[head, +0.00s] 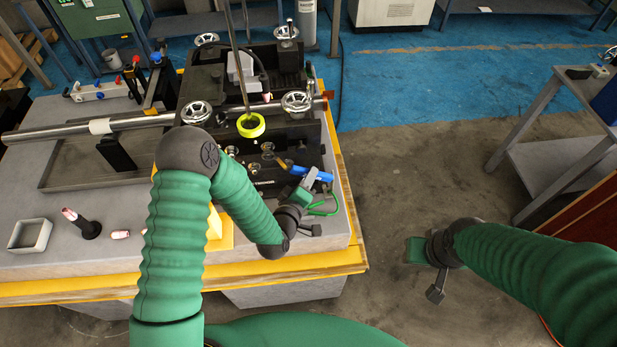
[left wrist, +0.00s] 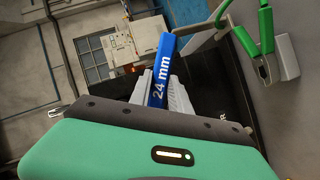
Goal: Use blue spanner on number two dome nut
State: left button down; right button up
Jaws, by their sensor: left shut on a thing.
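My left gripper (head: 308,180) is at the front right corner of the black machine. It is shut on the blue spanner (head: 322,175), which sticks out from the jaws. In the left wrist view the blue spanner (left wrist: 162,72) reads "24 mm" and lies between the grey fingers (left wrist: 165,97); its far end is clear of them. Several small silver round nuts (head: 267,147) sit on the front of the black machine (head: 290,130), left of the spanner. Their numbers are too small to read. My right gripper (head: 418,252) hangs over the floor, away from the bench; its fingers cannot be made out.
A green looped thing (head: 325,208) is close to my left gripper; it also shows in the left wrist view (left wrist: 258,42). A yellow-green ring (head: 250,125) and handwheels (head: 297,101) stand above the machine. A steel tube (head: 60,132) runs left. Floor right of the bench is free.

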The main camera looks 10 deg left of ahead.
pick_arm(q)
jog(key=shift+w+a, duration=0.2)
jog(key=shift+w, duration=0.4)
jog(key=shift+w+a, duration=0.15)
jog(key=shift+w, duration=0.4)
dwell(0.3)
jog(key=s+a+f+m+g+y+p, duration=0.1)
jog(key=s+a+f+m+g+y, duration=0.2)
jog(key=a+f+m+y, duration=0.3)
jog(key=a+m, duration=0.1)
jog(key=a, duration=0.3)
jog(key=shift+f+g, duration=0.2)
jog(key=shift+g, duration=0.1)
jog(key=c, duration=1.7)
grip_release()
grip_shut()
jog(key=shift+r, duration=0.1)
dwell(0.6)
jog(key=shift+w+r, duration=0.1)
jog(key=shift+w, duration=0.1)
dwell(1.2)
